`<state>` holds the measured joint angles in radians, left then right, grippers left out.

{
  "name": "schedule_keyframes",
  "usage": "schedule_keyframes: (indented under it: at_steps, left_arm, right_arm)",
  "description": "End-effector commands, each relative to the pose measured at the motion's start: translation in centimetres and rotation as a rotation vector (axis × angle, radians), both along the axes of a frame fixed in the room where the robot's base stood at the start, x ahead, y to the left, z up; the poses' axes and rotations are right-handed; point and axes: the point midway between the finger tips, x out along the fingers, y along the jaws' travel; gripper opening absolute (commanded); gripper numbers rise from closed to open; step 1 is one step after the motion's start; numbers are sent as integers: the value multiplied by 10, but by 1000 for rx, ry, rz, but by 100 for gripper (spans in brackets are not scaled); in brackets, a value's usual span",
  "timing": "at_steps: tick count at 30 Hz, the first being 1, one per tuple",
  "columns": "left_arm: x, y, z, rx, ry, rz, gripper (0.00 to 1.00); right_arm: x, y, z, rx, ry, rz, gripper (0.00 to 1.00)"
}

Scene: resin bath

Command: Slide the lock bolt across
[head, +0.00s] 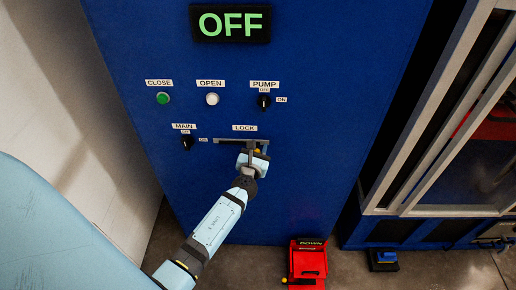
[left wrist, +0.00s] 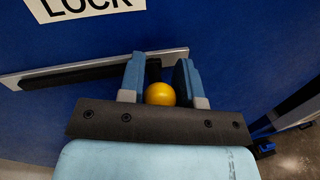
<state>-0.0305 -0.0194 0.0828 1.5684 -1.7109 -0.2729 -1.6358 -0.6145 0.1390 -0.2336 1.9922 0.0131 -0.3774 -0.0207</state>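The lock bolt has a yellow ball knob (left wrist: 160,94) at the right part of a horizontal slotted metal plate (left wrist: 60,78) on the blue panel. In the head view the plate (head: 228,141) lies under the LOCK label (head: 245,128), and the knob (head: 257,151) is mostly hidden by my gripper. My left gripper (head: 254,151) is at the plate's right end. In the left wrist view its two blue fingers (left wrist: 160,75) stand on either side of the knob, with what look like narrow gaps, so it seems open around it. My right gripper is not in view.
A display (head: 230,24) reads OFF. A red box (head: 307,262) stands on the floor below. A framed enclosure (head: 440,130) is at right.

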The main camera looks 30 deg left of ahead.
Motion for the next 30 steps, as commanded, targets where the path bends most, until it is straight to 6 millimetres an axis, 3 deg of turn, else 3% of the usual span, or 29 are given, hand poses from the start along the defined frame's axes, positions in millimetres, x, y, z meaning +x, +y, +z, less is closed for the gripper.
schedule_keyframes:
  at_steps: [1,4,10,18,26,27,30]
  left_arm:
    - [0,0,0,0,0,0,20]
    - [0,0,0,0,0,0,0]
    - [-4,6,-1,2,2,0,0]
    - [-25,40,0,3,1,-1,0]
    - [-25,41,0,0,1,-1,0]
    - [-25,41,0,0,1,-1,36]
    - [-25,41,0,0,0,-1,54]
  right_arm:
    - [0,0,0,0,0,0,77]
    - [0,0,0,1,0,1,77]
    - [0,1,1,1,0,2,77]
    - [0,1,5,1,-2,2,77]
    - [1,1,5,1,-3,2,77]
    - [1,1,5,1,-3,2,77]
    - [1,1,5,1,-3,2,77]
